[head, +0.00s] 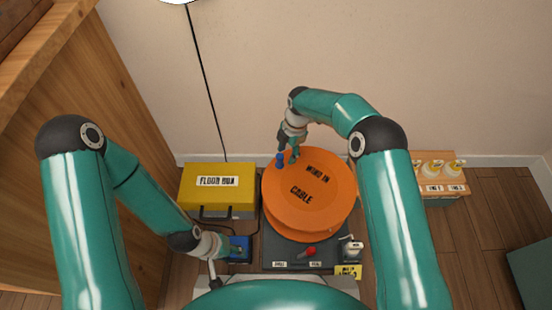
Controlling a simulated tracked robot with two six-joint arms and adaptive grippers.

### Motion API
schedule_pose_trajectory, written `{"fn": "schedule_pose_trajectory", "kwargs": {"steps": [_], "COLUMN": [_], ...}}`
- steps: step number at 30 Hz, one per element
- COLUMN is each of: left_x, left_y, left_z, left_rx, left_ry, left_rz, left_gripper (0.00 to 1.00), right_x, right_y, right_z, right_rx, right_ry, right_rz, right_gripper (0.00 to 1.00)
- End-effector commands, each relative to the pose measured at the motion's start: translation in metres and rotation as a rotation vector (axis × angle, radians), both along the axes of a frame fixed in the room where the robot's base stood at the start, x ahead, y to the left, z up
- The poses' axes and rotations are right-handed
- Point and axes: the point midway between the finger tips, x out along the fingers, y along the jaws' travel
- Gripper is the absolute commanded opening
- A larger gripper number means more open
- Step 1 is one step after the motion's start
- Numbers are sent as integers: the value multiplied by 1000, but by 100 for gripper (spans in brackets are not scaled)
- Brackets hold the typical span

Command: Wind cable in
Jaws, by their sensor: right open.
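A large orange cable reel (318,197), lettered "WIND IN" and "CABLE", stands on a dark base (290,256). A small blue knob (280,159) is at the reel's far left rim. My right gripper (288,155) is open at this knob, fingers pointing down; I cannot tell whether it touches. My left gripper (230,250) is at a blue box (241,243) left of the base. Its fingers are small and partly hidden, so its opening is unclear. A dark cable (258,222) runs between the yellow box and the reel.
A yellow box (219,182) labelled "FLOOR BOX" stands left of the reel. A red-knobbed lever (309,252) and a white fitting (352,250) are on the base's front. A wooden panel (110,120) bounds the left.

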Motion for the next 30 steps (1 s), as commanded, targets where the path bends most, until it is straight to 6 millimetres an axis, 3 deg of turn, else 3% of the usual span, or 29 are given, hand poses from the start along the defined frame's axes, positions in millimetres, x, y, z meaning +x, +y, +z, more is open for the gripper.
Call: {"fn": "schedule_pose_trajectory", "kwargs": {"steps": [2, 6, 12, 20, 30], "left_x": [0, 0, 0, 0, 0], "left_y": [0, 0, 0, 0, 0], "left_z": [0, 0, -2, -18, -49], "left_rx": [0, 0, 0, 0, 0], "left_ry": [0, 0, 0, 0, 0], "left_rz": [0, 0, 0, 0, 0], "left_gripper": [40, 40, 40, 40, 40], "right_x": [16, 27, 30, 29, 29], "right_y": [11, 20, 24, 24, 24], "right_z": [25, 58, 75, 44, -30], "right_rx": [-37, -87, -115, -115, -115], "right_ry": [-34, -54, -58, -54, -55], "right_rz": [189, 428, 572, 582, 580], "right_gripper": [48, 48, 48, 48, 48]}}
